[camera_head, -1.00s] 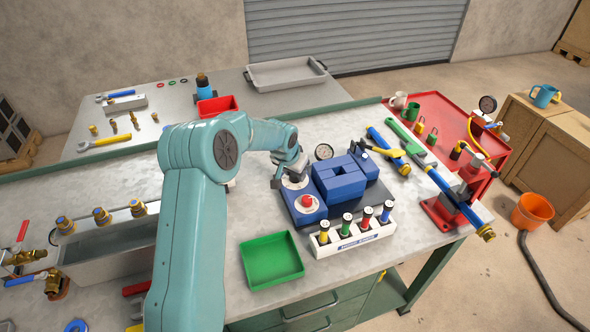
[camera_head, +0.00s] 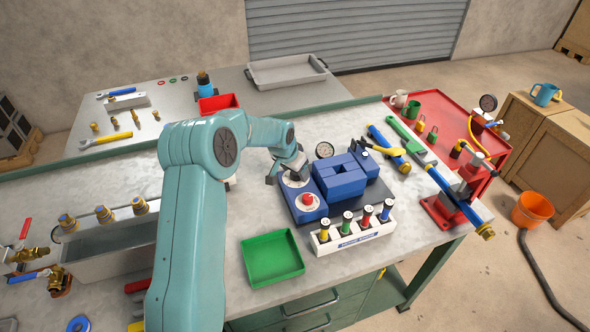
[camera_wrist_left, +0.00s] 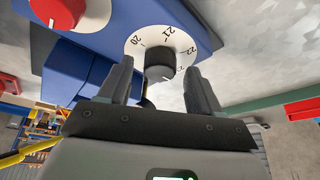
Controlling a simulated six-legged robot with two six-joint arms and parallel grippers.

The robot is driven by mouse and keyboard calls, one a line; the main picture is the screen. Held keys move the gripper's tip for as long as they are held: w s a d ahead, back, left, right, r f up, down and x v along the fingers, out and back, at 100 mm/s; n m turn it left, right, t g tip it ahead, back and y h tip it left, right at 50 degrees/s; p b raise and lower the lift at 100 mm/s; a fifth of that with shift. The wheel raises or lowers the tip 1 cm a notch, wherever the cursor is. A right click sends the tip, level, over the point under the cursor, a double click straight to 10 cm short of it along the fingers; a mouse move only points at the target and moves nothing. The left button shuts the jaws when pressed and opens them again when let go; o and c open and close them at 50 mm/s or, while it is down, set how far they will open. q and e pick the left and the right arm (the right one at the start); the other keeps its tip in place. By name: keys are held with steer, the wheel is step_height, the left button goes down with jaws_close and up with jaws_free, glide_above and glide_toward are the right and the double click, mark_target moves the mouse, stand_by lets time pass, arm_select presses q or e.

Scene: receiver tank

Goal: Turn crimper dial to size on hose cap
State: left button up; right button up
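A white rack (camera_head: 352,240) holds several hoses with yellow, green, red and blue bands. Any size on their caps is too small to read. My right gripper is out of view.
A green tray (camera_head: 272,262) lies in front of the crimper. Blue and green tools lie to the right, beside a red vise (camera_head: 440,212). A metal trough with brass fittings is at left. Bare bench lies behind the dial.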

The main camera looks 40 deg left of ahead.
arm_select(q)
steer(key=b+v, duration=0.2)
steer(key=v, duration=1.4)
steer(key=shift+r+b, duration=0.2)
steer(key=shift+b, duration=0.2)
steer(key=shift+s+d+f, duration=0.1)
